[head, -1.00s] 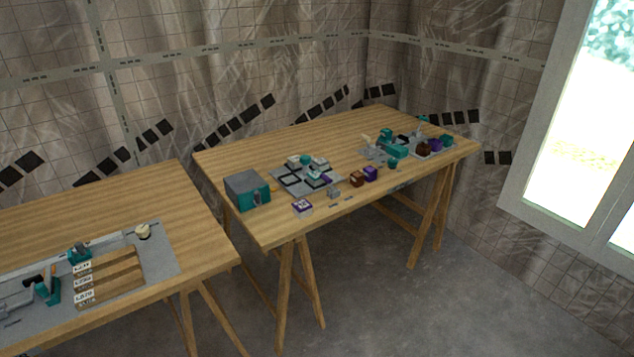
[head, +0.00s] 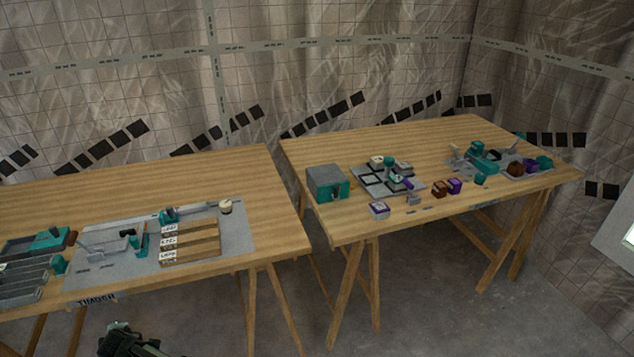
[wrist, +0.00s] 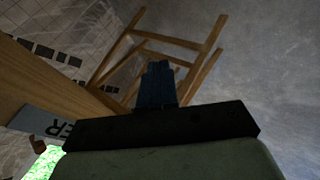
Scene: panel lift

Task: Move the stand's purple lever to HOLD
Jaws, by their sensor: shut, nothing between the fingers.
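My gripper (wrist: 158,70) shows in the wrist view with its dark fingers together and nothing between them, above the grey floor. A dark part of my arm shows at the bottom left of the head view, in front of the left table. I cannot pick out the stand's purple lever or a HOLD mark for certain. A small purple piece (head: 407,183) shows on the grey plate (head: 371,181) on the right table, but it is too small to tell whether it is a lever. My gripper is far from it.
The right table (head: 450,135) also bears a grey and teal box (head: 327,183), purple and brown blocks, and teal parts. The left table (head: 150,185) bears a grey mat (head: 238,238) with wooden strips (head: 190,243). A gap separates the tables. Trestle legs (wrist: 195,75) stand near my gripper.

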